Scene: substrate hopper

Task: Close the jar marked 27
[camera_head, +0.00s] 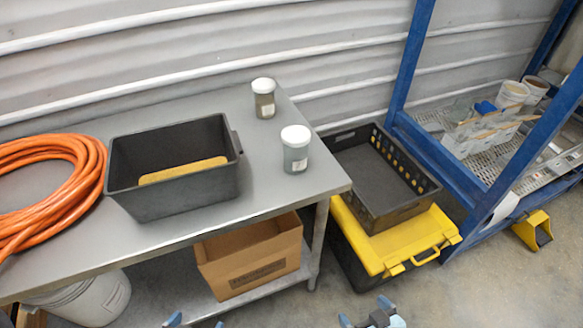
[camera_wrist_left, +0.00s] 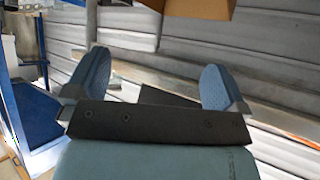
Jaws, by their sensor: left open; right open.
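Two jars with white lids and pale labels stand upright on the grey metal table (camera_head: 258,195). The far jar (camera_head: 264,106) holds something brownish and is near the table's back edge. The near jar (camera_head: 295,158) looks greyer and stands near the right end. The numbers are too small to read, and I cannot tell whether either lid is fully seated. My left gripper (camera_head: 196,323) is open and empty at the bottom edge, in front of the table; its two blue fingers are spread apart in the left wrist view (camera_wrist_left: 154,78). My right gripper (camera_head: 368,315) is open and empty, further right.
A black bin (camera_head: 178,194) with a yellow item inside and an orange hose coil (camera_head: 30,150) take up the table's left and middle. A cardboard box (camera_head: 250,270) is on the lower shelf. A black crate and yellow-lidded case (camera_head: 400,245) stand right, beside a blue rack (camera_head: 480,205).

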